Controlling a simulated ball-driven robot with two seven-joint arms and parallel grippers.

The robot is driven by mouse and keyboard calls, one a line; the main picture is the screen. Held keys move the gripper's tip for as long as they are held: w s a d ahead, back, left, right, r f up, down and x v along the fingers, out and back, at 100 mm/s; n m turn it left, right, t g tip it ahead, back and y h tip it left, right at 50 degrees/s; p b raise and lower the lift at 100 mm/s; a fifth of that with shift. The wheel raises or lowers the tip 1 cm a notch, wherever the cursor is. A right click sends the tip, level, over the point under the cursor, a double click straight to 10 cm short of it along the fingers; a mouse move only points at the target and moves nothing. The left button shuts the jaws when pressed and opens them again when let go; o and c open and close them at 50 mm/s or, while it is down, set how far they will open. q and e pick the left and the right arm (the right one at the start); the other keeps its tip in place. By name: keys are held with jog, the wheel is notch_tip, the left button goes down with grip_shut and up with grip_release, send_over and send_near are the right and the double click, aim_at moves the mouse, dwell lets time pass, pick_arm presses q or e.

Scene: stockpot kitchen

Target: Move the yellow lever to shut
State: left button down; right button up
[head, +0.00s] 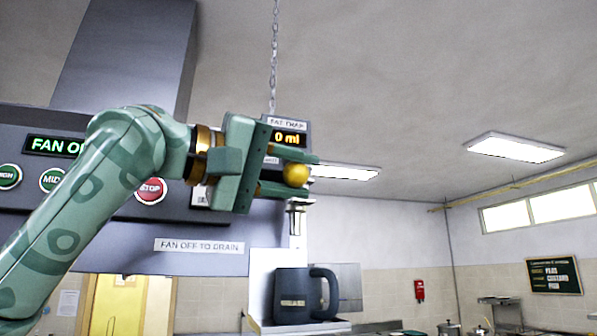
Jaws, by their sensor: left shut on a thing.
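In the head view a yellow ball-shaped knob (296,175), which looks like the end of the yellow lever, sits between the fingers of my left gripper (292,174). My left gripper is shut on it. The rest of the lever is hidden behind the gripper. A small box with a display (290,138) reading "0 ml" is just behind and above the gripper. A metal spout (297,217) shows below the gripper. My right gripper is not in view.
A dark mug (292,296) with a handle stands on a pale stand below the spout. The hood panel (215,262) carries a "FAN OFF" display, a red stop button (151,191) and a "FAN OFF TO DRAIN" label (199,245). A chain (274,60) hangs above. The room to the right is open.

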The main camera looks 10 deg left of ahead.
pick_arm(q)
jog(key=c, duration=1.4)
grip_release()
jog(key=shift+w+a, duration=0.1)
jog(key=shift+a, duration=0.15)
jog(key=o, duration=0.3)
jog(key=shift+a, duration=0.1)
jog(key=shift+o, duration=0.2)
jog(key=shift+a, duration=0.35)
jog(key=shift+d, duration=0.4)
jog(key=b+v, duration=0.3)
jog(key=v, duration=1.4)
jog(key=shift+w+b, duration=0.2)
jog(key=shift+b, duration=0.1)
jog(key=shift+a, duration=0.1)
